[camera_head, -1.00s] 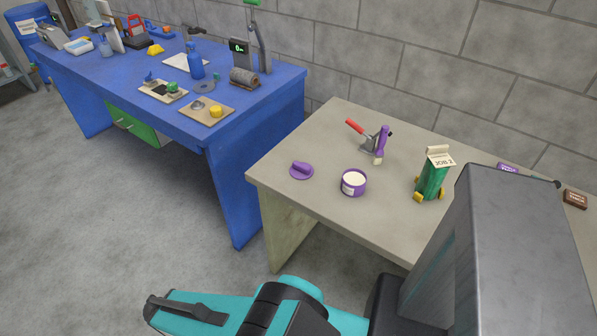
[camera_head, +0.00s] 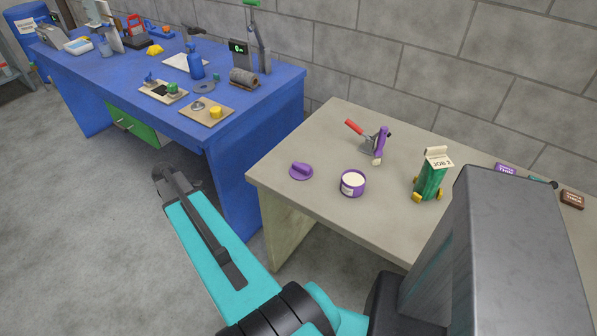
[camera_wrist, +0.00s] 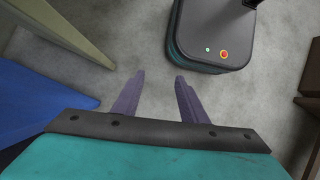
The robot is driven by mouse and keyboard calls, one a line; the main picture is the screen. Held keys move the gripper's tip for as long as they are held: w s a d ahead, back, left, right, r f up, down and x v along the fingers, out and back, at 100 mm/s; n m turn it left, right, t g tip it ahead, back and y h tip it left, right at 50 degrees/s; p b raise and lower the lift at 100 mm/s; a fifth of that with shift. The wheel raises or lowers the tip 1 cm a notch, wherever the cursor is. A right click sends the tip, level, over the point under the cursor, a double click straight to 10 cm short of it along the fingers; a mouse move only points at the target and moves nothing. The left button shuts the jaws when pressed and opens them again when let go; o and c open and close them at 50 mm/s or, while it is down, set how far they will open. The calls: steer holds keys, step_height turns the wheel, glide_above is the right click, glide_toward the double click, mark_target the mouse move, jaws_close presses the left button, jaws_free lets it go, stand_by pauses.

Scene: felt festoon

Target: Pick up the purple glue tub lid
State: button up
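The purple glue tub lid (camera_head: 301,171) lies on the grey table near its left edge, with its raised grip upward. The open purple glue tub (camera_head: 352,190) stands to its right, with pale contents and a light label. My gripper (camera_wrist: 158,84) shows in the wrist view with its two fingers apart and nothing between them. It points down over the bare floor, away from the lid. The lid is not in the wrist view. In the head view my teal arm is in front of the tables, and the gripper's fingers cannot be made out.
On the grey table (camera_head: 310,213) stand a red-handled tool with a purple part (camera_head: 380,143), a green holder with a job card (camera_head: 430,180) and small labelled blocks (camera_head: 572,199). A cluttered blue table (camera_head: 250,110) stands left. Concrete floor (camera_head: 60,220) is clear.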

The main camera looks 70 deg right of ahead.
steer(key=s+d+r, duration=0.3)
steer(key=d+r, duration=0.6)
steer(key=s+d+r, duration=0.3)
steer(key=d+r, duration=0.6)
steer(key=s+d+r+m+t+p, duration=0.1)
steer(key=s+d+r+m, duration=0.2)
steer(key=s+d+r, duration=0.7)
steer(key=shift+s+m+y, duration=0.3)
steer(key=shift+s+m, duration=0.1)
steer(key=shift+s, duration=0.3)
steer(key=shift+a+f, duration=0.1)
steer(key=shift+f, duration=0.05)
steer(key=p, duration=0.2)
glide_toward(301, 169)
steer(key=shift+s+d+f, duration=0.1)
steer(key=shift+d+f, duration=0.1)
steer(key=shift+f, duration=0.45)
steer(key=shift+s+d+f, duration=0.1)
steer(key=shift+d+f, duration=0.15)
steer(key=shift+f, duration=0.4)
steer(key=shift+f, duration=0.1)
